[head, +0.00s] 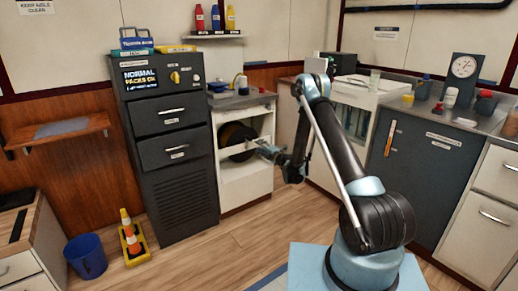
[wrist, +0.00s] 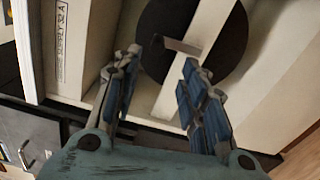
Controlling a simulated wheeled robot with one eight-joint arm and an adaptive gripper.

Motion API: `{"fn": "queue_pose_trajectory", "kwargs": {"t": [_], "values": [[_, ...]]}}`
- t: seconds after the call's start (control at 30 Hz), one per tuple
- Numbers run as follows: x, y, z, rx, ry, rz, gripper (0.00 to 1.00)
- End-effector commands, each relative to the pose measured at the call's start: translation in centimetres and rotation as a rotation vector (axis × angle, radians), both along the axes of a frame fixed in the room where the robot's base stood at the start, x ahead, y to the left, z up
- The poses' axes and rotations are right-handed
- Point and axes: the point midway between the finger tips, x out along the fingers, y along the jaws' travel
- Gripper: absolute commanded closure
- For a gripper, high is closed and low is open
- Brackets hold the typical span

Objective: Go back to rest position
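My gripper (head: 262,147) is at the end of my bent arm, in front of the open white cabinet (head: 247,187) in the head view. In the wrist view my gripper (wrist: 160,62) has its two blue-padded fingers spread apart, with nothing between them. Just beyond the fingertips a small grey lever (wrist: 182,46) crosses a large black disc (wrist: 222,50) in the cabinet. The lever looks apart from the fingers, but the exact gap is hard to tell. The disc also shows in the head view (head: 235,140), partly hidden.
A dark grey cabinet (head: 172,155) stands left of the white one. A blue bin (head: 86,256) and a yellow stand with cones (head: 132,243) are on the floor. The floor in front is clear.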

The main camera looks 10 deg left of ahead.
Motion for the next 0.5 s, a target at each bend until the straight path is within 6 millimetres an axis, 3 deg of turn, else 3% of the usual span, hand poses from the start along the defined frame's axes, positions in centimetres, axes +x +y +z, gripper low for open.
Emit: {"fn": "queue_pose_trajectory", "kwargs": {"t": [0.3, 0.5], "values": [[0.0, 0.0, 0.4, -0.014, -0.01, 0.003, 0.61], [-0.3, -0.7, 4.0, -0.154, -0.116, 0.027, 0.61]]}}
